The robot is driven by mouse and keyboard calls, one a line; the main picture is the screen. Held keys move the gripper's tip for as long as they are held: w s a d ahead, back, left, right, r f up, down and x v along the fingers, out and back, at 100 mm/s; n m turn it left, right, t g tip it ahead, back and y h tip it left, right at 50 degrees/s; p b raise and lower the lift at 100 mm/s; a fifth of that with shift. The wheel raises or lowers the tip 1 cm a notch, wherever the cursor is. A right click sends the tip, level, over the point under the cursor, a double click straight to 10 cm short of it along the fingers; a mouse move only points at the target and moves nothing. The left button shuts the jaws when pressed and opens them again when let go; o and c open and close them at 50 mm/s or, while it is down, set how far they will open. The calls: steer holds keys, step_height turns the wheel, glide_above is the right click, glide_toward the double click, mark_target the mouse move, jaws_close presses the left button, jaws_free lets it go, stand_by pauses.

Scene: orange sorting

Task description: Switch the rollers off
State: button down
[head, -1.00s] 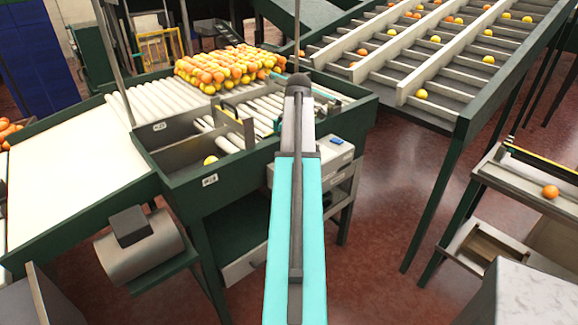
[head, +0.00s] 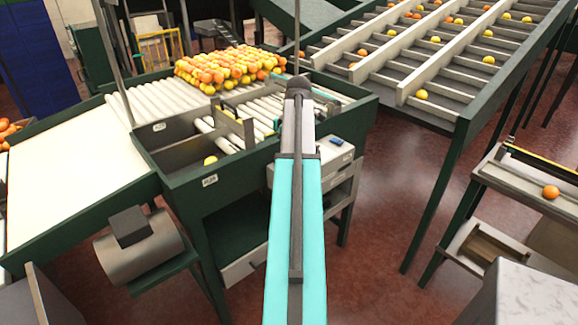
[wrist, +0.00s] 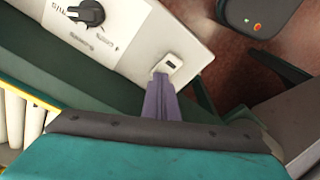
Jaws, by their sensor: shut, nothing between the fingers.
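The white rollers (head: 150,100) run across the green sorting table in the head view, with oranges and yellow fruit heaped at their far end. A pale control box (head: 338,152) is fixed at the table's right side, partly behind my arm. In the wrist view the control box's top (wrist: 125,45) carries a black rotary knob (wrist: 88,12) with lettering and a small white switch piece with a dark slot (wrist: 172,62). My gripper (wrist: 160,80) is shut and empty, its tips at or just short of the switch piece; I cannot tell if they touch. In the head view my arm hides the gripper.
A dark panel (wrist: 262,12) with a red and a green button sits at the wrist view's upper right. A slatted conveyor (head: 445,50) with scattered fruit stands at the right back. A small stand with one orange (head: 550,192) is at far right. Open red floor lies between.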

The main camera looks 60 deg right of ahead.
step_height(320, 180, up, 7)
steer(key=p, duration=0.4)
stand_by(0.7)
steer(key=shift+f, duration=0.1)
stand_by(0.5)
